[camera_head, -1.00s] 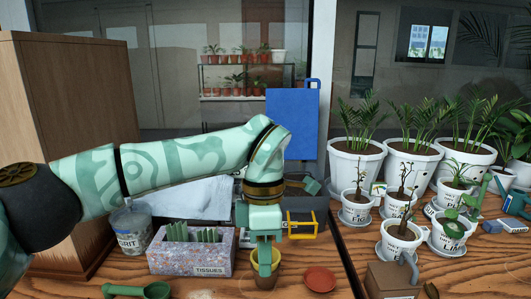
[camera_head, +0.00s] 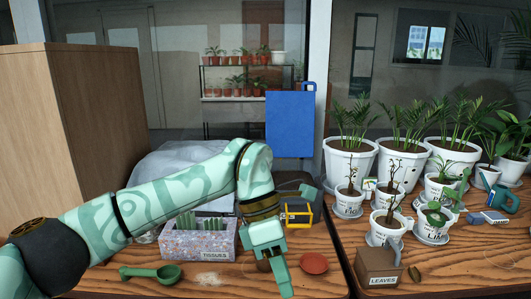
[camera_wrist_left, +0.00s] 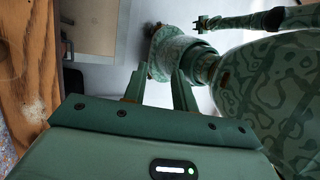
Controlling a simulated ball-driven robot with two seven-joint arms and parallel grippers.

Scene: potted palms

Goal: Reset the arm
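My left arm reaches in from the left across the wooden table in the head view. My left gripper (camera_head: 277,270) hangs tilted downward above the table's front part, between the tissue box and the red-brown saucer. In the left wrist view its two fingers (camera_wrist_left: 160,85) stand apart with nothing between them, so it is open and empty. Part of another arm of mine crosses the top right of that view, with a small dark end (camera_wrist_left: 206,24); its finger state is too small to tell. My right gripper is not seen in the head view.
A green scoop (camera_head: 152,273) lies in front. A red-brown saucer (camera_head: 314,263) sits right of the gripper. Potted palms (camera_head: 350,157) and a leaves box (camera_head: 378,268) occupy the right table. A wooden cabinet stands left.

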